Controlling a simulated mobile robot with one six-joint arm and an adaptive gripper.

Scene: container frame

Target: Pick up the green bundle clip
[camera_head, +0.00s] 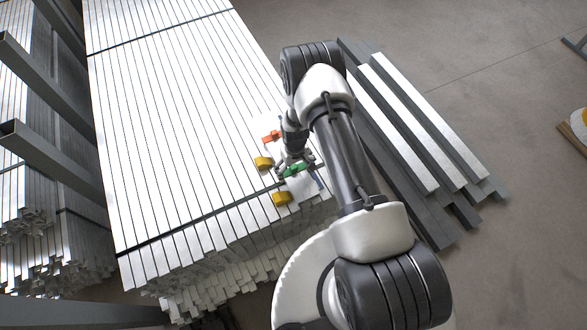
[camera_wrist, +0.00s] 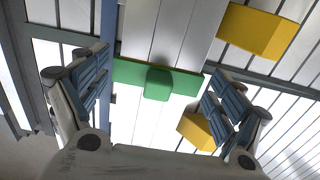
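The green bundle clip (camera_head: 296,170) is near the front end of the stack of light metal bars. In the wrist view the green clip (camera_wrist: 158,81) is a flat strip with a raised block in the middle, lying across the bars. My gripper (camera_head: 292,163) is over it, partly hidden behind my arm in the head view. In the wrist view the gripper (camera_wrist: 157,75) is open, with one finger toward each end of the clip. Narrow gaps show at both ends in the picture; I cannot tell how far below the fingertips the clip lies.
Yellow clips (camera_head: 263,163) (camera_head: 282,198) and an orange clip (camera_head: 270,136) are close around the green one. The yellow clips also show in the wrist view (camera_wrist: 254,32) (camera_wrist: 197,131), one near the right finger. Loose bars (camera_head: 405,130) lie right of the stack; posts (camera_head: 45,150) stand left.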

